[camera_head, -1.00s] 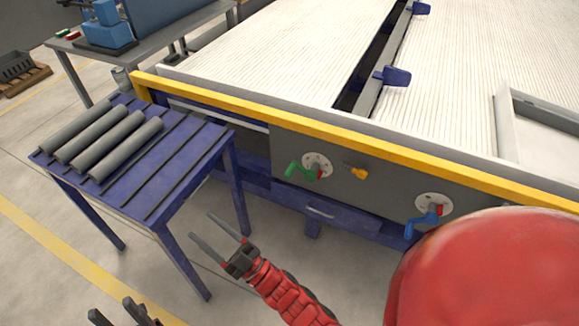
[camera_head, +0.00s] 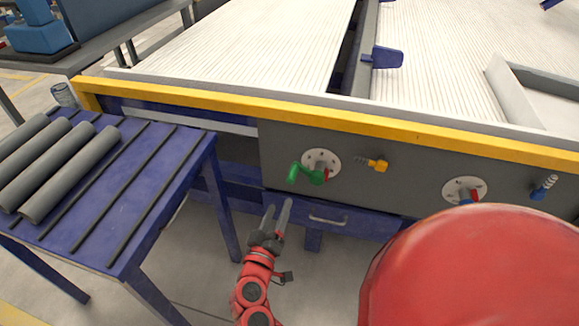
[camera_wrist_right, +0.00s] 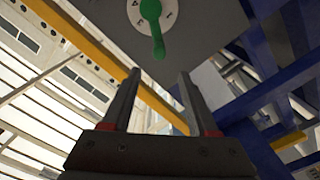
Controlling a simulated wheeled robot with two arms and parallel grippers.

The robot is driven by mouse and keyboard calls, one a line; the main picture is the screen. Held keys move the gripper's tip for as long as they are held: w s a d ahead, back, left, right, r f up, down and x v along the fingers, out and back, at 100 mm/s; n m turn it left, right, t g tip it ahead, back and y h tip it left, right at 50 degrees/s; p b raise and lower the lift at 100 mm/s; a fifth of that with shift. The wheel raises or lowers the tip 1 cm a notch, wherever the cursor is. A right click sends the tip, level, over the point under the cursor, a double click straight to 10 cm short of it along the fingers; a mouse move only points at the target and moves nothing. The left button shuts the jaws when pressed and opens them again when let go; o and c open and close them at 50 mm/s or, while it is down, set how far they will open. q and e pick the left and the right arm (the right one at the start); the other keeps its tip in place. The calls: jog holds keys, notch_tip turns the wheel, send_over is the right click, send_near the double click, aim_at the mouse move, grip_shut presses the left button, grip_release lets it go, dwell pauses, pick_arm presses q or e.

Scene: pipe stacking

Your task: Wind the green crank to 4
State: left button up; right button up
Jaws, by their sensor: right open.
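The green crank (camera_head: 307,173) sits on a white round dial (camera_head: 322,160) on the grey front panel; its handle reaches left and slightly down. A small red part shows beside its hub. In the right wrist view the green crank (camera_wrist_right: 152,22) hangs across the dial (camera_wrist_right: 134,12), whose marks are partly cut off; I cannot tell which number it points at. My right gripper (camera_head: 279,206) is open and empty, below and left of the crank and apart from it. Its fingers (camera_wrist_right: 158,78) point toward the panel. My left gripper is not in view.
A yellow rail (camera_head: 330,115) runs above the panel. A yellow knob (camera_head: 377,164) is right of the crank; another dial (camera_head: 453,185) with a blue handle is partly hidden. A drawer handle (camera_head: 327,220) is below. A blue table (camera_head: 125,195) with grey pipes (camera_head: 45,165) stands left.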

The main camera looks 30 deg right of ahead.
aim_at(295, 166)
jog(key=x, duration=1.7)
jog(key=shift+d, duration=0.2)
grip_shut()
dwell(0.7)
